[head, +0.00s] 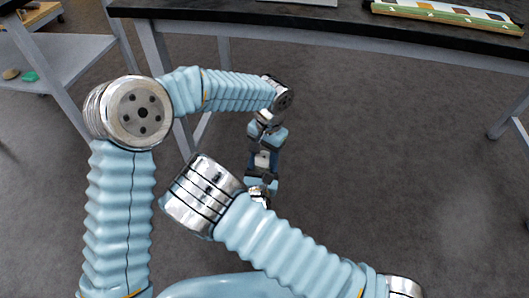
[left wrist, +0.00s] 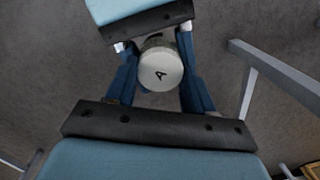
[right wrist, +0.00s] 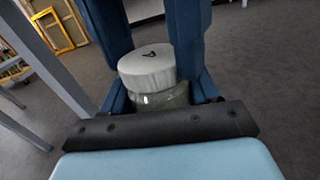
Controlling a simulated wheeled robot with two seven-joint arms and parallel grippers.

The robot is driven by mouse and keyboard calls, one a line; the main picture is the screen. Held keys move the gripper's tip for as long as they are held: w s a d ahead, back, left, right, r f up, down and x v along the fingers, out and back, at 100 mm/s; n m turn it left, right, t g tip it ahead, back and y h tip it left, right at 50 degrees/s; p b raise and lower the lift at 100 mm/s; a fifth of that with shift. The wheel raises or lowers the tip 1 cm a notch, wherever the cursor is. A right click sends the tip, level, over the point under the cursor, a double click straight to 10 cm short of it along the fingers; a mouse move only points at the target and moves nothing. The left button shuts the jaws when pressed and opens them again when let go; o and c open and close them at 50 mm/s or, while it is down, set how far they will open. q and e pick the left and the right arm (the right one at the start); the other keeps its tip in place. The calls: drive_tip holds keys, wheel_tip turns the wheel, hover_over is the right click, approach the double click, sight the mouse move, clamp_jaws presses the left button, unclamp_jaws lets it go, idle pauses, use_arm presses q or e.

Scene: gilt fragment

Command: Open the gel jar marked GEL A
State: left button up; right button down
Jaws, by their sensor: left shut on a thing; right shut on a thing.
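The gel jar has a pale round lid marked with a dark A, seen from above in the left wrist view (left wrist: 160,68). In the right wrist view the lid (right wrist: 147,66) sits over the greenish, glassy jar body (right wrist: 160,98). My left gripper (head: 266,146) is shut on the lid from above, with its dark blue fingers on either side. My right gripper (head: 262,172) is shut on the jar body from below. The jar is small and mostly hidden between the grippers in the head view. I cannot tell whether the lid is loosened.
A dark-topped table (head: 330,22) runs along the back, with a board of coloured squares (head: 450,12) on it. A grey shelf unit (head: 62,62) stands at the left. The jar is held over open grey floor (head: 400,150).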

use_arm(q)
drive_tip(key=o, duration=1.2)
drive_tip(key=shift+c, duration=0.2)
drive_tip(key=shift+r, duration=0.1)
drive_tip(key=r, duration=0.4)
drive_tip(key=shift+d+r, duration=0.15)
drive_tip(key=shift+d, duration=0.1)
